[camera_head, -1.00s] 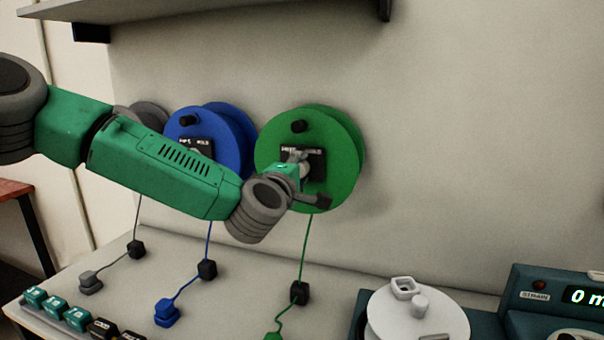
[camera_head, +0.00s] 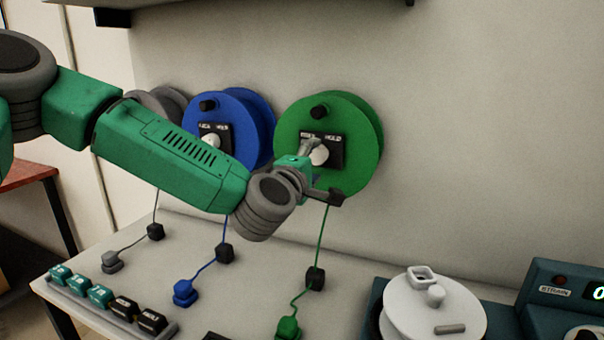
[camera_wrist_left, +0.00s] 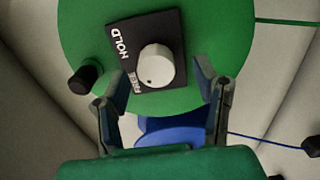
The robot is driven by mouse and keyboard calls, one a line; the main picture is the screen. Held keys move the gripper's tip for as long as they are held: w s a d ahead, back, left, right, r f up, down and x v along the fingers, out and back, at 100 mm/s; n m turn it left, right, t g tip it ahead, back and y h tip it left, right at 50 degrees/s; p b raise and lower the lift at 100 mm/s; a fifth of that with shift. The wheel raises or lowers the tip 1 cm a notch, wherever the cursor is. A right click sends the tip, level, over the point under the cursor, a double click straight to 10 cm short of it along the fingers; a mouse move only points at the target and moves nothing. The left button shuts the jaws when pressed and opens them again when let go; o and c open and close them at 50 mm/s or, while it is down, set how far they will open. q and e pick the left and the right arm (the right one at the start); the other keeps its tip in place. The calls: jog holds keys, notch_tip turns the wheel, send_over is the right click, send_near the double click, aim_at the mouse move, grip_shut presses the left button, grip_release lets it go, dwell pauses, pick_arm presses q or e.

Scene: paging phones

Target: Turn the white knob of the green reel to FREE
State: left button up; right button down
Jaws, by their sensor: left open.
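The green reel (camera_head: 361,135) is mounted on the wall, with a black plate carrying the white knob (camera_head: 319,156). In the left wrist view the knob (camera_wrist_left: 154,62) has a small dark dot near its lower edge, close to the FREE label (camera_wrist_left: 137,82); HOLD (camera_wrist_left: 119,42) is farther up the plate. My right gripper is not in view.
A blue reel (camera_head: 229,107) and a grey reel (camera_head: 155,102) hang left of the green one, partly behind my left arm. Cords hang to the table (camera_head: 240,285). Wall right of the green reel is clear.

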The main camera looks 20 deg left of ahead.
pick_arm(q)
jog(key=s, duration=0.9)
jog(key=shift+a, duration=0.25)
jog(key=shift+f, duration=0.15)
